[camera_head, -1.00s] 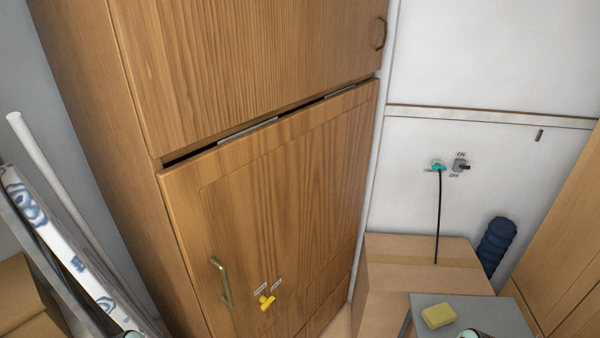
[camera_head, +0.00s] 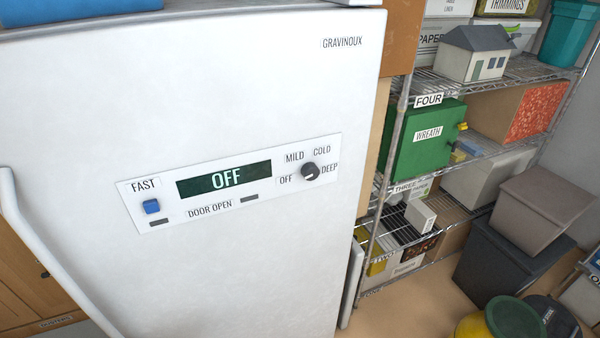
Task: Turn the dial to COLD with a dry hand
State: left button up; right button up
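The dial (camera_head: 310,172) is a dark round knob on the right of the control panel (camera_head: 168,212) of a white freezer (camera_head: 240,90). Around it are the labels OFF, MILD, COLD and DEEP. The panel's display (camera_head: 224,180) reads OFF. The knob's mark is too small to read surely. A blue button (camera_head: 151,206) sits under the label FAST, and DOOR OPEN is printed below the display. Neither of my grippers is in view.
The freezer's handle (camera_head: 30,235) curves along the left. A wire shelf rack (camera_head: 445,165) with boxes and a green WREATH box (camera_head: 425,142) stands to the right. Dark bins (camera_head: 500,265) and a yellow-green round container (camera_head: 490,325) stand on the floor, with some clear floor before the rack.

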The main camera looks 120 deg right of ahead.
aim_at(310, 171)
jog(key=k+z, duration=0.2)
jog(key=z, duration=0.15)
jog(key=k+j+z, duration=0.1)
jog(key=z, duration=0.25)
jog(key=k+l, duration=0.05)
jog(key=k, duration=0.05)
